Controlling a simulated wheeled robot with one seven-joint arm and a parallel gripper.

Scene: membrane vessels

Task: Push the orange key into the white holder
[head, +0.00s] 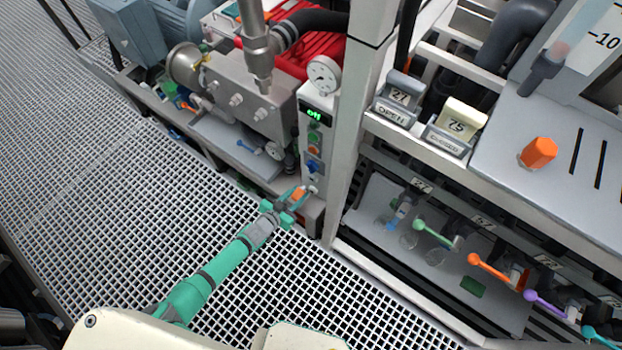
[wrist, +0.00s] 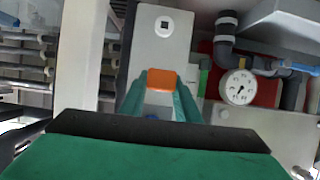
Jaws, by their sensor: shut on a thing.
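My gripper (head: 292,202) is shut on the orange key (head: 298,193), in front of the lower part of the grey control box. In the wrist view the orange key (wrist: 161,79) sits between the two teal fingers, with a pale part below it. The white holder (wrist: 164,26) is a small piece with a dark square hole on the box face, above the key in that picture and apart from it. In the head view a small white piece, seemingly the holder (head: 312,188), shows just beyond the key.
The control box (head: 315,125) has a green "off" display and several buttons. A grey post (head: 350,130) stands right of it. A pressure gauge (wrist: 238,87) and pipes are at the right in the wrist view. The grating floor (head: 120,200) is clear at left.

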